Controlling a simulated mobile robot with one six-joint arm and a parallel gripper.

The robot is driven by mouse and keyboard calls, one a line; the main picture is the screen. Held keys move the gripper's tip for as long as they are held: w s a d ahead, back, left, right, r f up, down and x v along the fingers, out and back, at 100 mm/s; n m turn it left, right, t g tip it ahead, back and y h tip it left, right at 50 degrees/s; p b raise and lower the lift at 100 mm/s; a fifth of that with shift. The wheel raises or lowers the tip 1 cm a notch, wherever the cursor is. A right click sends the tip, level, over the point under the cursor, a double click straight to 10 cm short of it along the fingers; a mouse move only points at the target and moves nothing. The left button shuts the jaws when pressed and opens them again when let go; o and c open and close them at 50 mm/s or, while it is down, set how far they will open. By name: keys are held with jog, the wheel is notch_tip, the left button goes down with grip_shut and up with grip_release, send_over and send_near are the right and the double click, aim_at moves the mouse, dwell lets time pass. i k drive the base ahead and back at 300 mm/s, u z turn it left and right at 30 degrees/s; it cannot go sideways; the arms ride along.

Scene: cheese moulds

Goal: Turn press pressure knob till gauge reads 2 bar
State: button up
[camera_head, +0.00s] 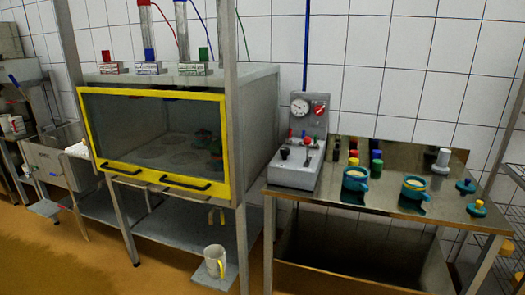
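A grey control box (291,178) stands on the left end of the metal table. Its upright back panel carries a round white gauge (300,107), whose needle is too small to read. A red round knob or dial (319,109) is just right of the gauge; its setting cannot be told. Lower on the box are small red, blue and black controls, among them a black knob (285,153). It is not marked which control sets the pressure. My gripper is not in view.
A steel cabinet with a yellow-framed window (85,130) stands left of the control box, with several cylinders on top. Teal moulds (355,186) and coloured pieces (376,160) stand on the metal table (330,203). A jug (215,261) stands low in front. Orange floor lies open at front left.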

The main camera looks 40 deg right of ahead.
aim_at(284, 152)
jog(key=z, duration=0.7)
jog(key=k, duration=0.15)
jog(key=u, duration=2.1)
jog(key=k, duration=0.85)
jog(key=z, duration=0.6)
jog(key=k, duration=0.55)
jog(key=z, duration=0.85)
jog(key=i, duration=1.6)
